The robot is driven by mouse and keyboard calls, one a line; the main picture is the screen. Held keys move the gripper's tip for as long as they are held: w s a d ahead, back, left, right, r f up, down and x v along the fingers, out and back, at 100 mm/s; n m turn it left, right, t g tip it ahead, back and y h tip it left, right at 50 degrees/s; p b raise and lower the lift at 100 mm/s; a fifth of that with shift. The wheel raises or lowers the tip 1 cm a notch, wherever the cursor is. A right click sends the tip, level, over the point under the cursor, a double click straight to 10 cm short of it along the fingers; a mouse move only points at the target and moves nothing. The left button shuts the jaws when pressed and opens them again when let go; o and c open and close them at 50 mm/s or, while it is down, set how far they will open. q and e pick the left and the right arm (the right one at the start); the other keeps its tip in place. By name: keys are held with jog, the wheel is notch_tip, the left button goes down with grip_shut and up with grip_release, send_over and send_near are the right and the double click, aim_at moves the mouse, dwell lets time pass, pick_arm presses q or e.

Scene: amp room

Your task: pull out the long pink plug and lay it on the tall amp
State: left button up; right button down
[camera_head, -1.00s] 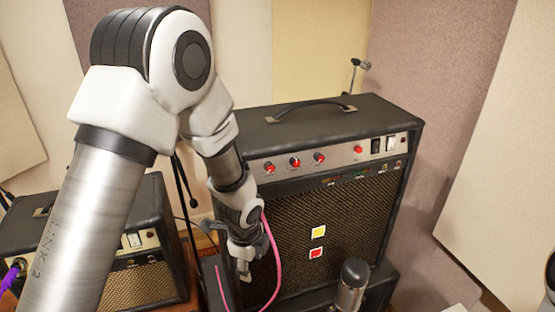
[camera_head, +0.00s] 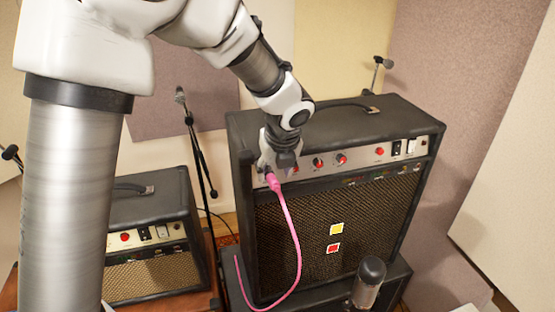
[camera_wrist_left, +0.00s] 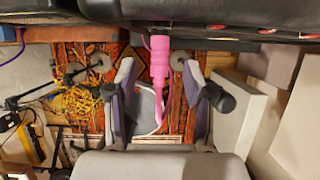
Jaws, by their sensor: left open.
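The long pink plug (camera_head: 273,181) is at the left end of the control panel on the tall amp (camera_head: 330,215). Its pink cable hangs down in front of the grille. My left gripper (camera_head: 279,160) is at the same end of the panel, right by the plug. In the left wrist view the plug (camera_wrist_left: 160,60) lies between the two spread fingers of my left gripper (camera_wrist_left: 160,78), with its far end against the amp's dark front. The fingers look apart from it on both sides. The socket is hidden. My right gripper is not in view.
The tall amp's top (camera_head: 345,115) is free apart from a carry handle (camera_head: 350,104). A smaller amp (camera_head: 150,225) stands to the left, with a microphone stand (camera_head: 198,145) between. Another microphone (camera_head: 368,280) stands in front of the tall amp.

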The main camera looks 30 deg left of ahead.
aim_at(273, 179)
pick_arm(q)
jog(key=x, duration=0.3)
jog(key=shift+a+f, duration=0.1)
jog(key=shift+f, duration=0.2)
jog(key=shift+c, duration=0.3)
jog(key=c, duration=0.9)
grip_shut()
